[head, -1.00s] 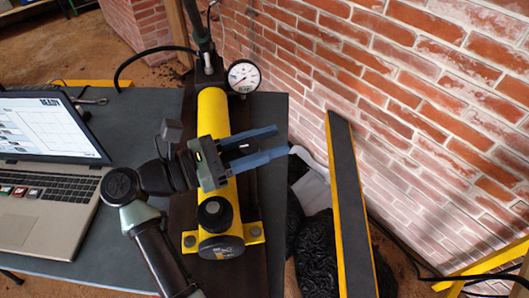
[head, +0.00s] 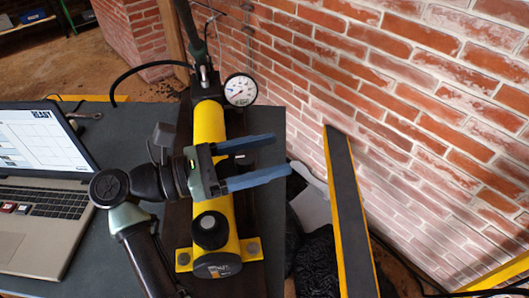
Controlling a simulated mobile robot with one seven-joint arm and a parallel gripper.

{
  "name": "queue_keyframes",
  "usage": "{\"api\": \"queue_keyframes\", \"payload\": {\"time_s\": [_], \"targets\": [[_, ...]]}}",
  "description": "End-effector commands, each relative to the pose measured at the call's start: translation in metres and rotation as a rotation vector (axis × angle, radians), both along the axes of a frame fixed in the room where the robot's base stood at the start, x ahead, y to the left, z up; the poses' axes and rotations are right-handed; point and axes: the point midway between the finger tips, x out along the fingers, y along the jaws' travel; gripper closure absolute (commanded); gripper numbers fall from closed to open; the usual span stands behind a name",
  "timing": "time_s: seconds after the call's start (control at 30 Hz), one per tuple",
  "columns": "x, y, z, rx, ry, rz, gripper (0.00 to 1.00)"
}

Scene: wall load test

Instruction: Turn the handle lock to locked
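A yellow hydraulic hand pump (head: 209,117) lies along the dark table, with a dark lever handle (head: 188,28) rising from its far end. I cannot clearly make out a separate handle lock; small metal fittings (head: 206,77) show at the lever's foot. My gripper (head: 282,156) is over the middle of the pump barrel, its two blue fingers pointing right past the barrel. The fingers are apart, with a clear gap and nothing visibly gripped. A small dark shape (head: 243,159) shows between them, too unclear to name. My gripper hides part of the barrel.
A round pressure gauge (head: 240,90) stands at the pump's far right. A black knob (head: 210,230) sits on its near end. An open laptop (head: 40,190) is at left. A black-topped yellow rail (head: 347,210) and a brick wall (head: 420,120) bound the right side.

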Motion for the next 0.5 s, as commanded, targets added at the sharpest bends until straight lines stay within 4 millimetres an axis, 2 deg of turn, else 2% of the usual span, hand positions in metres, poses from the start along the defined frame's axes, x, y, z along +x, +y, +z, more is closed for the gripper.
{"api": "queue_keyframes", "payload": {"time_s": [0.37, 0.5], "targets": [[0.0002, 0.0006, 0.0001, 0.000, -0.001, 0.002, 0.28], [-0.0010, 0.0084, -0.0004, 0.000, -0.001, 0.004, 0.28]]}}
